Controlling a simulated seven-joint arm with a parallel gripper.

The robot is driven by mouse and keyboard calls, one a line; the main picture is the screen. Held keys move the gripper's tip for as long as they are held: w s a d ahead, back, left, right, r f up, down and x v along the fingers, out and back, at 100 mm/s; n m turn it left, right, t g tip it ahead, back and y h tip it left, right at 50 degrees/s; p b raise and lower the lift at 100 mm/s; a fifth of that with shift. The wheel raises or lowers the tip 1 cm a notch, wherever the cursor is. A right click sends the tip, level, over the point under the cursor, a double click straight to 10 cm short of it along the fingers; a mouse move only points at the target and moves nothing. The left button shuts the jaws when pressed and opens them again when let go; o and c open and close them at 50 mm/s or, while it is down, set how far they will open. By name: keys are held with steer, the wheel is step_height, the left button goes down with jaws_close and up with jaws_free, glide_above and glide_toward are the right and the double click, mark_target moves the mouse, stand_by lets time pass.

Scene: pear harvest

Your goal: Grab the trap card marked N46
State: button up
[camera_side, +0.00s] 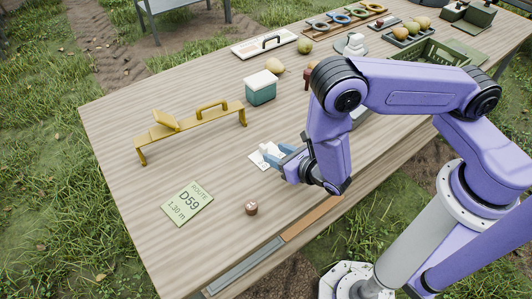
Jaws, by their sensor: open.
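A small white card (257,161) lies on the table, partly hidden by my gripper; I cannot read any marking on it. My gripper (272,154) is open, low over this card, with pale fingertips pointing left. I cannot tell whether the fingertips touch the card. A larger green card (187,202) lies flat to the left and reads "ROUTE D59 1.30 m". No marking N46 is legible in this view.
Pears, trays and a green crate (441,51) fill the far right. The table's left front is mostly clear.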

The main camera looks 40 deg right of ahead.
mark_target(263, 146)
steer(key=shift+x, duration=4.2)
steer(key=shift+d+r, duration=0.1)
steer(key=shift+d, duration=0.1)
jaws_close()
